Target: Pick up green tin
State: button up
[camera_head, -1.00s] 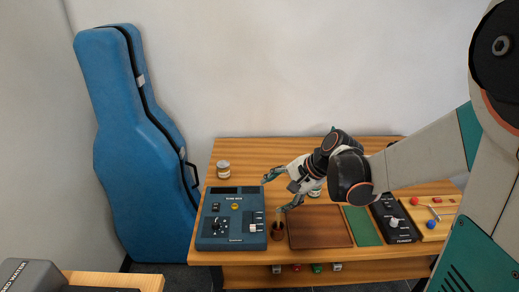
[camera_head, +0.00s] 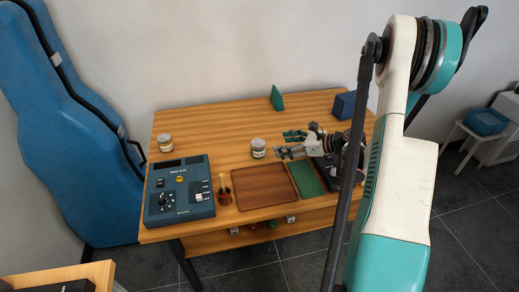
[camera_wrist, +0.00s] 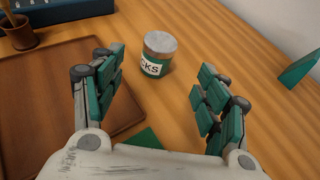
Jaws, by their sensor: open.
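The green tin (camera_head: 258,148) stands upright on the wooden table, behind the brown tray. In the wrist view the tin (camera_wrist: 158,55) has a grey lid and a green and white label with letters ending in "CKS". My gripper (camera_head: 284,144) is open and empty just to the right of the tin in the head view. In the wrist view my gripper (camera_wrist: 161,68) has its two fingers spread wide, with the tin ahead of the gap between them, apart from both fingers.
A brown tray (camera_head: 262,186) and green mat (camera_head: 307,178) lie in front. A blue instrument box (camera_head: 180,190), a small brown cup (camera_head: 224,196) and another tin (camera_head: 165,143) are to the left. A green upright piece (camera_head: 277,98) and dark blue block (camera_head: 344,105) stand behind.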

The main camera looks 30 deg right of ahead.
aim_at(264, 145)
jog(key=b+x, duration=0.1)
jog(key=x, duration=0.6)
jog(key=shift+b, duration=0.3)
jog(key=b+x, duration=0.2)
jog(key=x, duration=0.3)
jog(key=shift+f, duration=0.2)
jog(key=shift+r, duration=0.1)
jog(key=c, duration=1.2)
